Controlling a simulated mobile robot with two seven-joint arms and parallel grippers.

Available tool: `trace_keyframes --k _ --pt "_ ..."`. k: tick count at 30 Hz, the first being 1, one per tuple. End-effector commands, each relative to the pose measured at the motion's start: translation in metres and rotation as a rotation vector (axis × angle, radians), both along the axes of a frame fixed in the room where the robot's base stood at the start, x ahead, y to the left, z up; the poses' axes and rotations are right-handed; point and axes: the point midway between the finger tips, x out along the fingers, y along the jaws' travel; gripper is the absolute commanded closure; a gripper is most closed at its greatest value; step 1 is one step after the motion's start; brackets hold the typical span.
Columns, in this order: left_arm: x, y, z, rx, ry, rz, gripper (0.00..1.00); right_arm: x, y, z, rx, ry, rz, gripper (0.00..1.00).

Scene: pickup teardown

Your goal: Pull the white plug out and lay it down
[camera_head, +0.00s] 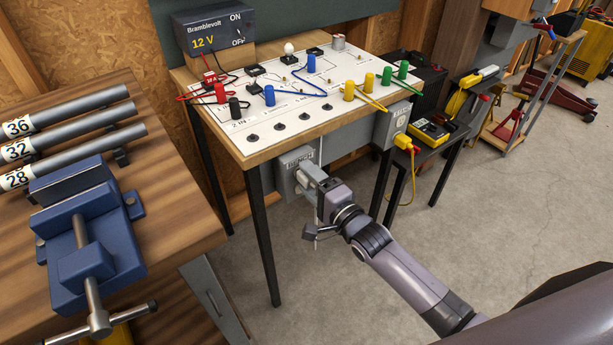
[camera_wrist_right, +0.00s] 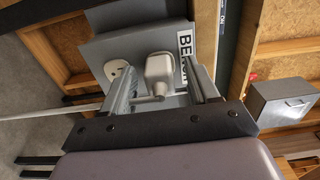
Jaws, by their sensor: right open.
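The white plug (camera_wrist_right: 160,70) sits in the grey outlet box (camera_wrist_right: 103,50) marked BENCH, beside a free round socket (camera_wrist_right: 118,72). My right gripper (camera_wrist_right: 161,82) is open, with one finger on each side of the plug. I cannot tell whether either finger touches it. A pale cord or rod (camera_wrist_right: 55,112) runs off to the left in the wrist view. In the head view, the outlet box (camera_head: 286,179) hangs under the board table's front edge, and my right gripper (camera_head: 316,188) is up against it, hiding the plug. My left gripper is not in view.
The table (camera_head: 262,152) above carries a circuit board with wires. Its black leg (camera_head: 262,250) stands left of my gripper. A second outlet box (camera_head: 391,124) with a yellow plug (camera_head: 404,141) hangs to the right. The workbench with a blue vise (camera_head: 85,235) is at left. Floor is open below.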

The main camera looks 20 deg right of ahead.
Motion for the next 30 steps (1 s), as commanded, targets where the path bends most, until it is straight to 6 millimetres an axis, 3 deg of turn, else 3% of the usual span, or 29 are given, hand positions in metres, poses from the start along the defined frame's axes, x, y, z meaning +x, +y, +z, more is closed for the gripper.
trace_keyframes --k 29,30 --pt "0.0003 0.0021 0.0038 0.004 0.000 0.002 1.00 -0.0001 -0.0001 -0.0001 0.000 0.000 0.000 0.40" --pt "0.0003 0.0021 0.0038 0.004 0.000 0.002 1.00 -0.0001 -0.0001 -0.0001 -0.001 0.000 0.000 0.50"
